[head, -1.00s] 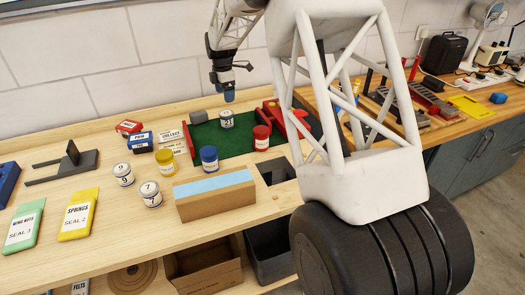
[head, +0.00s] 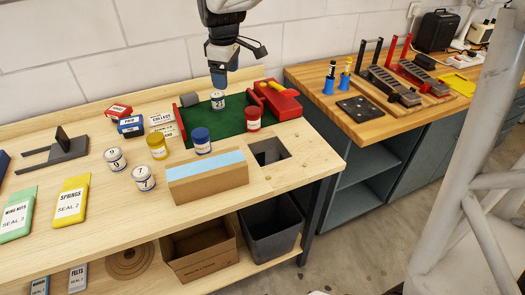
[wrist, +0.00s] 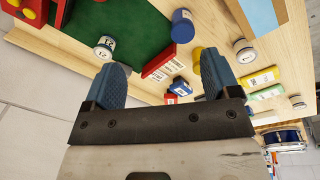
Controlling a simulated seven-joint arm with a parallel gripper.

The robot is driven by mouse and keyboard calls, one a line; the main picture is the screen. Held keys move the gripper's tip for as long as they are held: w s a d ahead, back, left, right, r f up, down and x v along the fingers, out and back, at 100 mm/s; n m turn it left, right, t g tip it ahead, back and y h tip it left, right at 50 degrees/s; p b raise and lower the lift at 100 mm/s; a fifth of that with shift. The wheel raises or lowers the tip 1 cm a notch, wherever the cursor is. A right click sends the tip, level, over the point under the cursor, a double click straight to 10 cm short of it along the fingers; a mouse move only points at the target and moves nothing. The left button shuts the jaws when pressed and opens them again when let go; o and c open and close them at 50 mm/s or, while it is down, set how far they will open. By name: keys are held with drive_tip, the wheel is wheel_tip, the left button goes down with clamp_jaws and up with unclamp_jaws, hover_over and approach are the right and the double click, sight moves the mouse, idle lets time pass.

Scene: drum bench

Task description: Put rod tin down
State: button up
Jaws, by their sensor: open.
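Several small tins stand on the bench; none has a label I can read as the rod tin. A white tin marked 21 (head: 218,99) stands upright on a green mat (head: 235,121); it also shows in the wrist view (wrist: 105,47). My gripper (head: 219,82) is just above or behind this tin in the head view. In the wrist view my gripper (wrist: 163,75) has its blue fingers wide apart, with nothing between them. A red tin (head: 253,118) stands at the mat's right front. A blue tin (head: 202,141), a yellow tin (head: 157,147) and white tins 9 (head: 115,159) and 7 (head: 144,179) stand left of it.
A blue-topped cardboard block (head: 208,180) lies in front of the tins, beside a square opening (head: 269,151). A red fixture (head: 276,100) flanks the mat's right. Labelled blocks (head: 131,126) stand left of it. Open bench lies around tins 9 and 7.

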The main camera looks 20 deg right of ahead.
drive_tip(key=s+a+f+m, duration=0.1)
drive_tip(key=s+m, duration=0.4)
drive_tip(key=s, duration=1)
drive_tip(key=s+a+f+m+t, duration=0.1)
drive_tip(key=s+m, duration=0.4)
drive_tip(key=s, duration=1.1)
drive_tip(key=shift+s+f+m, duration=0.3)
drive_tip(key=shift+f, duration=0.5)
idle(4.1)
